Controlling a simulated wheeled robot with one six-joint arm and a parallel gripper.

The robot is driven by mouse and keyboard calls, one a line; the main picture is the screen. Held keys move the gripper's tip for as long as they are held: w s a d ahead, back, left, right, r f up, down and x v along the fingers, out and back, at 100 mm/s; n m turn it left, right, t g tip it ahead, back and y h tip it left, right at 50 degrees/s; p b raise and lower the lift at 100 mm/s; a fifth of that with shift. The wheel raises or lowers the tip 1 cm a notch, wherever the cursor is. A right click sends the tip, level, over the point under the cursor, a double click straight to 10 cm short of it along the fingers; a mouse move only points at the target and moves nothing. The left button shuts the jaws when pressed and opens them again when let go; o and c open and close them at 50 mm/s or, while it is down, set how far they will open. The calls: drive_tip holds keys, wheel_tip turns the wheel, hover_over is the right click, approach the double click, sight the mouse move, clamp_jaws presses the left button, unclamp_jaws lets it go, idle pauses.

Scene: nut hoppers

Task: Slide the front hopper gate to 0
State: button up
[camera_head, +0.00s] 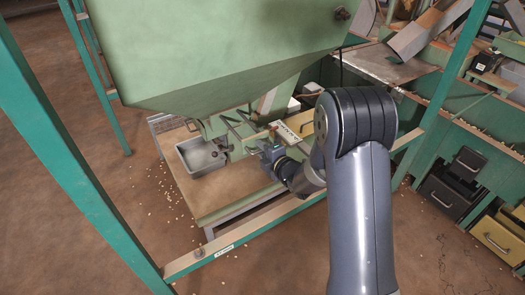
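The big green front hopper (215,50) fills the upper middle of the view, its sloped bottom narrowing to an outlet. The gate parts (222,128) sit under the outlet, with thin rails running towards my arm. They are small, and the gate's position and any 0 mark cannot be read. My gripper (265,146) is low beside the gate parts, to their right, at the end of my bent arm. Its fingers are too small and partly hidden to show whether they are open or touch the gate's handle.
A grey metal tray (201,158) stands on the wooden platform (225,188) below the outlet, left of my gripper. Green frame posts and a labelled front rail (238,236) stand between me and the platform. Black and yellow bins (450,190) are at the right. Nuts lie scattered on the floor.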

drive_tip(key=shift+c, duration=0.4)
clamp_jaws()
drive_tip(key=shift+w, duration=0.1)
drive_tip(key=shift+w+a+r+b, duration=0.15)
drive_tip(key=shift+w+a+b, duration=0.65)
drive_tip(key=shift+w, duration=0.3)
drive_tip(key=shift+o, duration=0.4)
unclamp_jaws()
